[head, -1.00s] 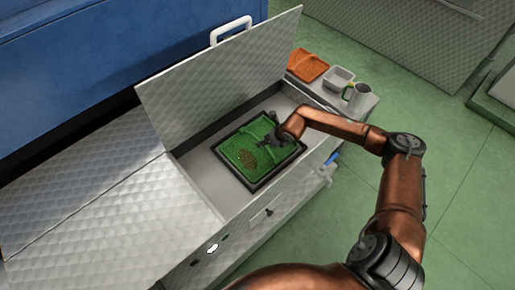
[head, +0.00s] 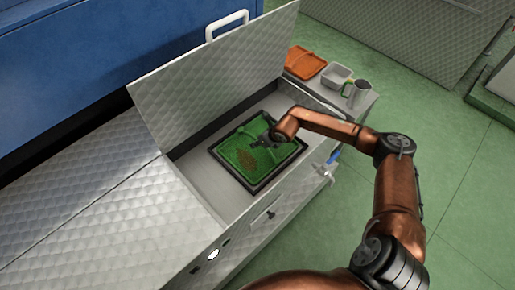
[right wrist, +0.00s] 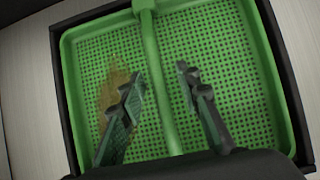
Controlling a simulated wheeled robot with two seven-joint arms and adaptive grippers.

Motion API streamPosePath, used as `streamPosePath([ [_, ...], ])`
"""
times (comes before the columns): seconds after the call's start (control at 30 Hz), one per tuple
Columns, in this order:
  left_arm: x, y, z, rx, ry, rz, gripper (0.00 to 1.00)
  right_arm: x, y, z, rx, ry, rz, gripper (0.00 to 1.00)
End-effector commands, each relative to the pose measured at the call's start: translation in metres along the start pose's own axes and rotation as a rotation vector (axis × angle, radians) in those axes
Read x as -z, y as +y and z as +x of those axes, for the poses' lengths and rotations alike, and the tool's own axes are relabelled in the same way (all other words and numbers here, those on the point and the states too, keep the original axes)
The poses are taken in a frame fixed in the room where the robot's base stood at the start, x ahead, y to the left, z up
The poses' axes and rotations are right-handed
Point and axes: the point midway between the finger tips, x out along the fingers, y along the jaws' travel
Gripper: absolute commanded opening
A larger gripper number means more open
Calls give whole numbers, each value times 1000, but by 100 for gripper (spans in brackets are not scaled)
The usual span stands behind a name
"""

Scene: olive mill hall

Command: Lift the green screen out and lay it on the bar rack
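The green screen (head: 283,155) lies in a black frame inside the open metal bay. It is a shallow perforated tray with a raised bar handle (right wrist: 160,60) across its middle. A brown patch of residue (head: 250,160) lies on the mesh. My right gripper (head: 264,140) is over the screen, pointing down. In the right wrist view its fingers (right wrist: 159,80) are open, one on each side of the handle, with gaps between. My left gripper is out of view. I cannot make out a bar rack for certain.
A quilted metal lid (head: 215,80) with a white handle (head: 228,24) stands open behind the bay. An orange tray (head: 305,62), a grey container (head: 337,75) and a metal jug (head: 356,94) stand on a side ledge. Blue fitting (head: 333,157) juts from the bay's right side.

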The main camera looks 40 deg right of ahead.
Motion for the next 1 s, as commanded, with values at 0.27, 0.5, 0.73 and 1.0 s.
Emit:
streamPosePath([
  [0.27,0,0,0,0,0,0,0,0,0,0,0,0,0,18],
  [0.5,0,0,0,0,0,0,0,0,0,0,0,1,1,2],
  [0.73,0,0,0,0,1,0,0,0,0,0,0,1,0,0],
  [1.0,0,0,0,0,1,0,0,-2,0,-1,0,-3,1,0],
])
